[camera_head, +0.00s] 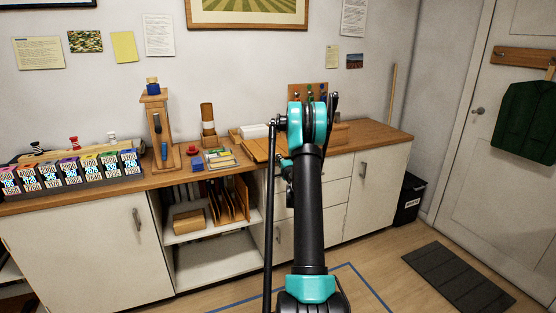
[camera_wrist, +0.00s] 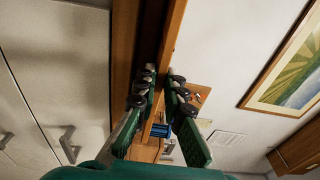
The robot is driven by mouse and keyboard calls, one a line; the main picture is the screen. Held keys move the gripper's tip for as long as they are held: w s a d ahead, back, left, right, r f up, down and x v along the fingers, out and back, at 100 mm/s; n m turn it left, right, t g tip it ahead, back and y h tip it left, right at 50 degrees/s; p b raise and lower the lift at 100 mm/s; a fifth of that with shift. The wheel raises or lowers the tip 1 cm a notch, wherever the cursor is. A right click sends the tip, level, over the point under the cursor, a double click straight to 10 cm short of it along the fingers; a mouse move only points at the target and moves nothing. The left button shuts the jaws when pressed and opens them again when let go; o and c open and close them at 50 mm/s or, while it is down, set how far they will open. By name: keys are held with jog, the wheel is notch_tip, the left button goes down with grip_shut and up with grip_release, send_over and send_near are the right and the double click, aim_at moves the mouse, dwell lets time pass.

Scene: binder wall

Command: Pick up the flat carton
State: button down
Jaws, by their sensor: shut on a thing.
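The flat carton (camera_head: 256,149) is a thin orange-brown slab. In the head view it lies on the worktop just left of my arm, by the front edge. In the wrist view a thin brown strip, apparently the carton seen edge-on (camera_wrist: 171,45), runs between my fingers. My gripper (camera_wrist: 160,88) is shut on it, with one finger on each side. In the head view my arm hides the gripper's tips and the carton's right end. I cannot tell whether the carton is lifted off the worktop.
The wooden worktop (camera_head: 385,137) carries a white item (camera_head: 253,131), a stamp stand (camera_head: 158,130) and small blocks to the left. A pegboard (camera_head: 296,94) stands behind my arm. Below, an open shelf holds a carton (camera_head: 188,221) and upright folders (camera_head: 238,197). Floor at right is mostly clear.

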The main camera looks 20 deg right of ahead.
jog(key=shift+r, duration=0.1)
notch_tip(320, 180, up, 2)
jog(key=shift+r, duration=0.2)
dwell(0.3)
jog(key=s+r, duration=0.2)
jog(key=s, duration=0.5)
jog(key=s+r, duration=0.3)
jog(key=s, duration=0.4)
jog(key=shift+a, duration=0.35)
